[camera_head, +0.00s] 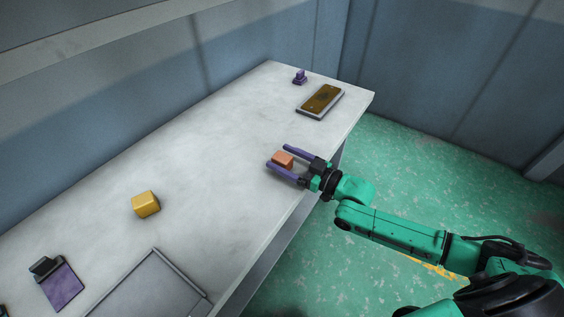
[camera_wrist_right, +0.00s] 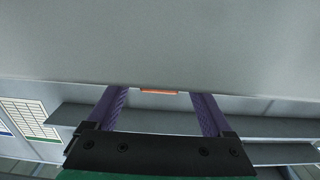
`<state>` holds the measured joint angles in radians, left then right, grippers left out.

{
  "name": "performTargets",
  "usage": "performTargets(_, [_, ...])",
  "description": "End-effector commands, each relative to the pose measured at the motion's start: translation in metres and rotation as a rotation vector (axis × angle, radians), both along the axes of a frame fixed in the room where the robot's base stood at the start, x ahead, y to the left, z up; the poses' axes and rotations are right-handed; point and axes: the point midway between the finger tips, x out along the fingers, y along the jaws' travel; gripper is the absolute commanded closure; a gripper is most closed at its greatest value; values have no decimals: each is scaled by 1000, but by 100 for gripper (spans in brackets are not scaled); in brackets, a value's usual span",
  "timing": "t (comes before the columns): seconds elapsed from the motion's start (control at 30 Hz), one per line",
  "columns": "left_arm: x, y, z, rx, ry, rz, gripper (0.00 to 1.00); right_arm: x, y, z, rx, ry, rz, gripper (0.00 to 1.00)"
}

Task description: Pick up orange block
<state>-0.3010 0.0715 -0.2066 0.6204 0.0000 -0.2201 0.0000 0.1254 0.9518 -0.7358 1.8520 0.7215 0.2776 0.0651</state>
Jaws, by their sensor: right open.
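The orange block (camera_head: 283,158) lies on the pale tabletop near its right edge. My right gripper (camera_head: 276,156) is open, with its two purple fingers on either side of the block. I cannot tell whether either finger touches it. In the right wrist view, a thin orange strip of the block (camera_wrist_right: 158,92) shows between the fingers (camera_wrist_right: 160,92); the rest of it is hidden there. My left gripper is not in view.
A yellow block (camera_head: 146,204) stands on the table (camera_head: 215,165). A purple-and-black item (camera_head: 60,285) and a grey tray (camera_head: 150,250) are at the near end. A brown-topped panel (camera_head: 321,99) and a small purple part (camera_head: 300,77) are at the far end.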

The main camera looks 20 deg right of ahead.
Motion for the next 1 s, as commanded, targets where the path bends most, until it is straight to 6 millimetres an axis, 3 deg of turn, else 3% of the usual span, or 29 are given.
performTargets(0.27, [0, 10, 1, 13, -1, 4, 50, 7, 6, -1, -2, 1, 0, 15])
performTargets(0.4, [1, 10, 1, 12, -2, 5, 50, 7, 6, -1, -2, 1, 0, 69])
performTargets(0.5, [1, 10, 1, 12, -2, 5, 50, 7, 6, -1, -2, 1, 0, 100])
performTargets(0.83, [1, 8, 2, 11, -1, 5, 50, 7, 6, 5, -1, 1, 0, 100])
performTargets(1.0, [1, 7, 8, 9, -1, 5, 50, 6, 5, 31, -1, -2, 0, 100])
